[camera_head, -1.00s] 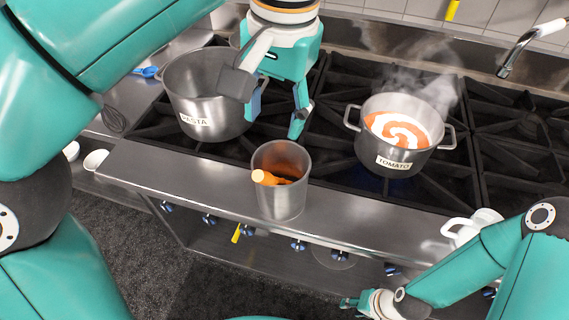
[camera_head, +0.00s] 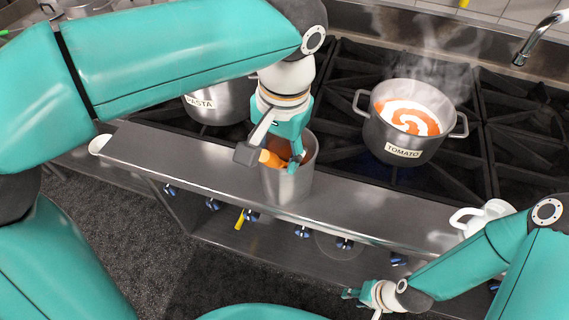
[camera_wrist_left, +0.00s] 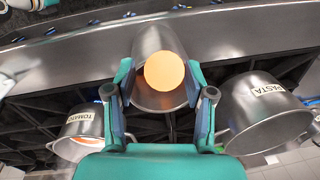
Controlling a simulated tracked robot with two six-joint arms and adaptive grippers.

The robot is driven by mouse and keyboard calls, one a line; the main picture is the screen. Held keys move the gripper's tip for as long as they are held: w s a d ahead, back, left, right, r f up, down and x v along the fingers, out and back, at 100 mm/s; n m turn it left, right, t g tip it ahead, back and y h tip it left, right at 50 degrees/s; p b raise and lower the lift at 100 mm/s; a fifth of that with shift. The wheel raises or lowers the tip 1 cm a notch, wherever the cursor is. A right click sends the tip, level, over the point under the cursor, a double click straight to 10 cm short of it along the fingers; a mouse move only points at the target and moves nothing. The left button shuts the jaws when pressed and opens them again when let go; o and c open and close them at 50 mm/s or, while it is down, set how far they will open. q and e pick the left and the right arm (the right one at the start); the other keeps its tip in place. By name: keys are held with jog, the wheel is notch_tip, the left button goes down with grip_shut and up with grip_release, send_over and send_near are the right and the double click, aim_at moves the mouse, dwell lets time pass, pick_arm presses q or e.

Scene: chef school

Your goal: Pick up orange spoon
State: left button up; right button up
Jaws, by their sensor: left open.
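The orange spoon (camera_head: 270,158) stands in a steel container (camera_head: 287,185) on the stove's front ledge, its handle end sticking out at the rim. In the left wrist view the round orange end (camera_wrist_left: 164,71) shows between the two fingers, with the steel container (camera_wrist_left: 160,40) around and behind it. My left gripper (camera_head: 272,156) is open at the container's mouth, a finger on either side of the handle. I cannot tell whether the fingers touch it. The spoon's lower part is hidden. My right gripper (camera_head: 362,300) is low at the front, away from the container; its jaw state is unclear.
A pot labelled TOMATO (camera_head: 402,152) with steaming orange and white soup stands on the burners to the right. A pot labelled PASTA (camera_head: 210,108) stands at the left, partly behind my arm. A white mug (camera_head: 490,211) stands at the right.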

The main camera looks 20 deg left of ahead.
aim_at(282, 166)
pick_arm(q)
jog(key=shift+a+f, duration=0.15)
jog(key=shift+f, duration=1.3)
grip_shut()
jog(key=shift+r, duration=0.1)
